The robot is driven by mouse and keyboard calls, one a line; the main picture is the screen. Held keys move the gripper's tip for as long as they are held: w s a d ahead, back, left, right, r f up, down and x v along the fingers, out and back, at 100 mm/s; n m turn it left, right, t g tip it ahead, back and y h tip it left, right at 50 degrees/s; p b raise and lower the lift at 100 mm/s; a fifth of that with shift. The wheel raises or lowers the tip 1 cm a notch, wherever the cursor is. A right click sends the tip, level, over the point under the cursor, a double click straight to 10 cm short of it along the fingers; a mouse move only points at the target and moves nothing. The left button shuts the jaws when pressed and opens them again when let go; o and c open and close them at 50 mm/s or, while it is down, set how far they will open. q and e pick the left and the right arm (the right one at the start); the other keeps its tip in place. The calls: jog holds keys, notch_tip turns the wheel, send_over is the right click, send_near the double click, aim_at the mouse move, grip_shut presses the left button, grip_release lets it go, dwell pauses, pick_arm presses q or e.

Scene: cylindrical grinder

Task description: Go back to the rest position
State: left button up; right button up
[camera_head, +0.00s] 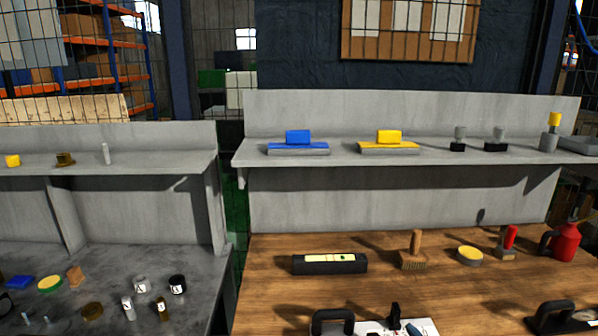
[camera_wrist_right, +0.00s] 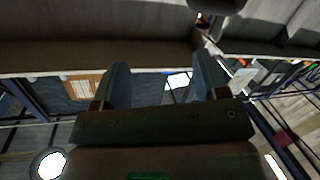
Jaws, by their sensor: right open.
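My right gripper (camera_wrist_right: 162,70) shows in the right wrist view. Its two blue-grey fingers stand well apart with nothing between them. Behind the fingers I see dark panels and a bright patch, with no object near the tips. I cannot make out either gripper in the head view. My left gripper is not seen in these frames.
The wooden bench (camera_head: 268,272) holds a black level (camera_head: 329,264), a brush (camera_head: 414,252), a yellow-topped tin (camera_head: 470,254) and a red can (camera_head: 565,242). Above it, a shelf (camera_head: 345,157) carries blue and yellow blocks. A grey bench (camera_head: 80,262) stands left, with a gap between.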

jog(key=s+d+f+m+g+h, duration=0.2)
jog(key=s+d+f, duration=0.2)
jog(key=s+f, duration=0.4)
jog(key=s+d+f+m+g+h, duration=0.2)
jog(key=s+f, duration=0.6)
jog(key=s, duration=0.4)
jog(key=shift+s+d+m+g, duration=0.3)
jog(key=shift+s+d+m, duration=0.1)
jog(key=shift+d+m, duration=0.55)
jog(key=shift+f, duration=0.1)
